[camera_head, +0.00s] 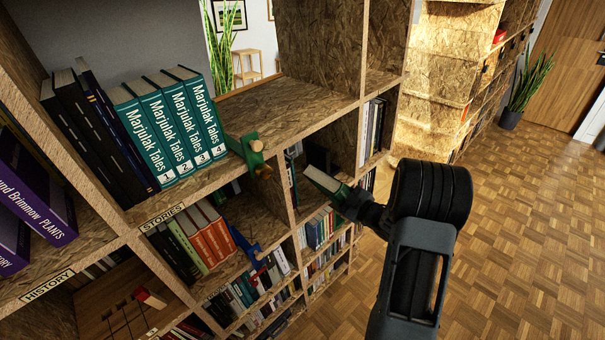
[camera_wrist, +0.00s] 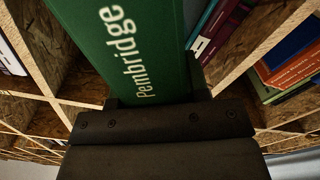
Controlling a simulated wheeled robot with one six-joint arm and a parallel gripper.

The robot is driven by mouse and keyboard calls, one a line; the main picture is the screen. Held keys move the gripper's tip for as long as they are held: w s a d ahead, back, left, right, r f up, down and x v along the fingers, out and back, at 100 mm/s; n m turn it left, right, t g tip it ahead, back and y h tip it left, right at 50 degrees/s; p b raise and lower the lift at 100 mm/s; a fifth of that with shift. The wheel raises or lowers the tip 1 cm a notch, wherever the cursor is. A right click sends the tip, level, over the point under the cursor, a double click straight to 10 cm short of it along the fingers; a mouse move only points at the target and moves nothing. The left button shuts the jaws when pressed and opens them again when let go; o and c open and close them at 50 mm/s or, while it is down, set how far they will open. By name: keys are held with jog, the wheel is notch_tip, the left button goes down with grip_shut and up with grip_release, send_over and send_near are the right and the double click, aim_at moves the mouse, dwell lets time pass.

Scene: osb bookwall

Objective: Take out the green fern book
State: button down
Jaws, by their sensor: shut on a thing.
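A green book (camera_head: 323,184) is held in my gripper (camera_head: 346,203) in front of a shelf compartment of the bookwall. In the wrist view the same green book (camera_wrist: 120,45) fills the upper middle, with "Pembridge" in pale letters on it. The jaws (camera_wrist: 155,105) are shut on its near end. No fern picture shows on the visible part. Its far end points into or toward the compartment; I cannot tell whether it is fully clear of the shelf.
The OSB bookwall (camera_head: 300,95) stands at the left. Several teal "Marjulak Tales" volumes (camera_head: 170,125) and a green clamp-like object (camera_head: 250,153) sit on an upper shelf. More books (camera_head: 315,228) fill the shelf below. The parquet floor (camera_head: 530,230) at the right is clear.

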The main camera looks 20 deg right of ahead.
jog(key=shift+v, duration=2.5)
